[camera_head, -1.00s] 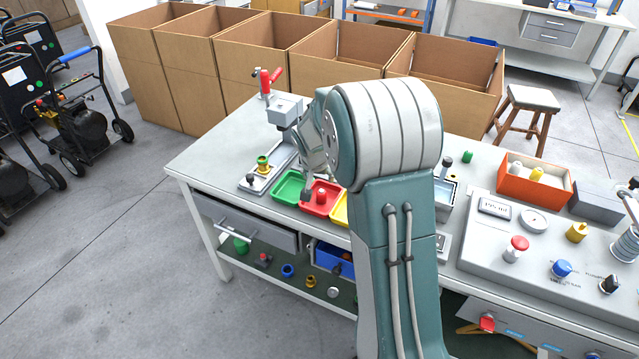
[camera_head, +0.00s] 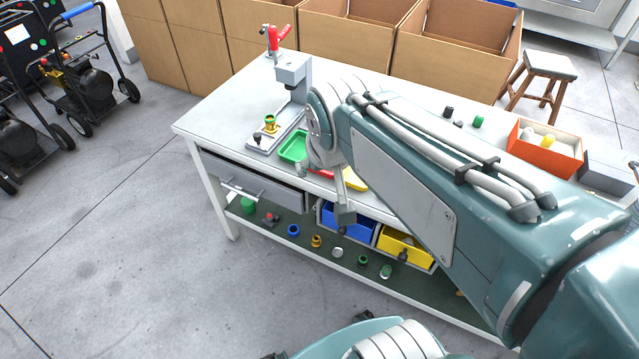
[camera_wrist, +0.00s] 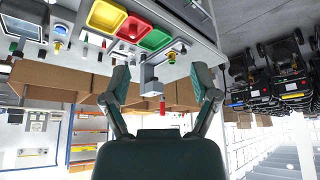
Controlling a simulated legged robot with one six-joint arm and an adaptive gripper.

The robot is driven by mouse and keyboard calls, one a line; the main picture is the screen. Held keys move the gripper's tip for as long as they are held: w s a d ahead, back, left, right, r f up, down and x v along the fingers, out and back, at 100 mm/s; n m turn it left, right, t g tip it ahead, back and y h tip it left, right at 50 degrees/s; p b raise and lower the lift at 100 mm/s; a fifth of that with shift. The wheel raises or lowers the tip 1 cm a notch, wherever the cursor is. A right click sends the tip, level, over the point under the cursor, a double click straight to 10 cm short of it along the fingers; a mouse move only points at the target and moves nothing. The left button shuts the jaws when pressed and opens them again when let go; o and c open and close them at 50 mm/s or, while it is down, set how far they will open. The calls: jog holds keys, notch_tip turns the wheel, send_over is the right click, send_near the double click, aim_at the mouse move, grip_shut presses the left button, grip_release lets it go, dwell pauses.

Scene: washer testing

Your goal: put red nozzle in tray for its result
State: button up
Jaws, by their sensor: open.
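My gripper (camera_wrist: 160,72) is open and empty in the wrist view, its two fingers spread wide. In the head view my gripper (camera_head: 328,190) hangs at the table's front edge, partly hidden by my arm. The red tray (camera_wrist: 133,27) lies between the green tray (camera_wrist: 155,41) and the yellow tray (camera_wrist: 106,15) in the wrist view. In the head view only a sliver of the red tray (camera_head: 321,174) shows, beside the green tray (camera_head: 292,149) and part of the yellow tray (camera_head: 355,181). I cannot clearly make out the red nozzle now.
An orange bin (camera_head: 545,150) is at the right. Blue (camera_head: 348,219) and yellow (camera_head: 404,246) bins sit below the tabletop. Cardboard boxes (camera_head: 258,30) line the back.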

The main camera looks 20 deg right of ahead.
jog(key=s+a+n, duration=0.1)
jog(key=s+a, duration=0.1)
jog(key=s, duration=0.5)
jog(key=shift+a+f+n+y, duration=0.15)
jog(key=shift+f+n+y, duration=0.05)
jog(key=shift+n+y, duration=0.2)
dwell(0.6)
